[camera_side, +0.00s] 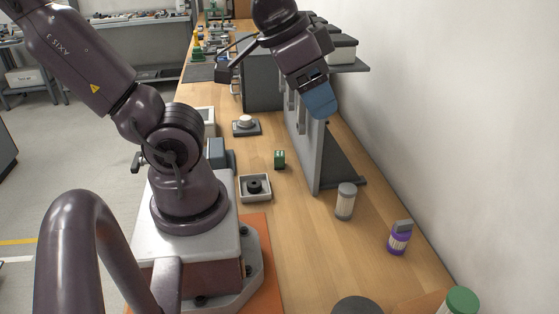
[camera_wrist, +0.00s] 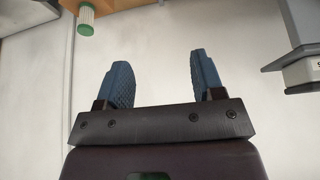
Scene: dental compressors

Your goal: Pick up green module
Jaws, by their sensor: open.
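The green module (camera_side: 279,159) is a small dark green block standing on the wooden table, just beyond the square tray in the side view. My gripper (camera_side: 321,106) is raised well above the table, beside the grey upright panel, up and to the right of the module in the picture. In the wrist view, its two blue fingers (camera_wrist: 161,72) are spread apart with nothing between them, facing the pale wall. The green module is not seen in the wrist view.
A square tray (camera_side: 243,195) with a black round part sits nearest the module. The grey panel (camera_side: 303,150) stands to its right. A grey-capped bottle (camera_side: 345,203) and a purple bottle (camera_side: 399,240) stand farther right. A green-ended cylinder (camera_wrist: 86,16) shows in the wrist view.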

